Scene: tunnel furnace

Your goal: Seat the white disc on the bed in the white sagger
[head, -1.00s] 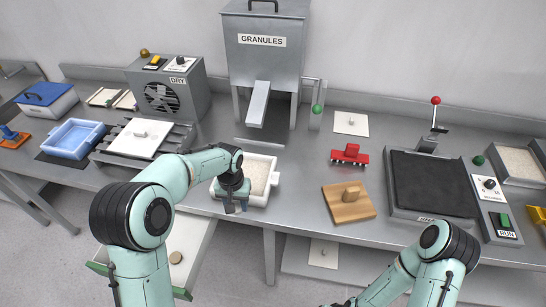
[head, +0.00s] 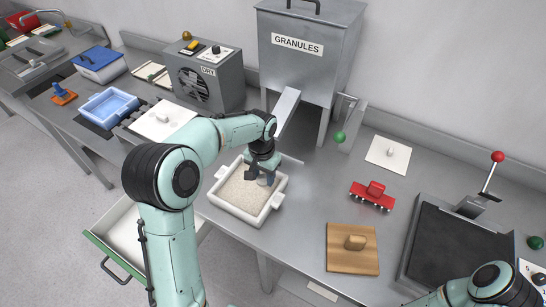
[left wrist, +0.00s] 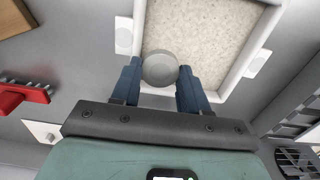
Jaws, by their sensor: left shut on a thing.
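The white sagger (head: 229,213) stands near the bench's front edge, with a pale granular bed (head: 238,190) inside. My left gripper (head: 262,181) is over the sagger's right part in the head view. In the left wrist view its blue fingers (left wrist: 163,75) are shut on the sides of a round, pale grey-white disc (left wrist: 160,67). The disc overlaps a corner of the bed (left wrist: 215,32) and the sagger wall in that view. Whether the disc touches the granules cannot be told. My right gripper is out of view.
The granules hopper (head: 308,50) and its chute (head: 286,108) stand behind the sagger. To the right are a wooden block with a knob (head: 352,260), a red tool (head: 373,196) and a white plate (head: 388,153). A dryer (head: 203,78) stands at back left. Bare bench lies right of the sagger.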

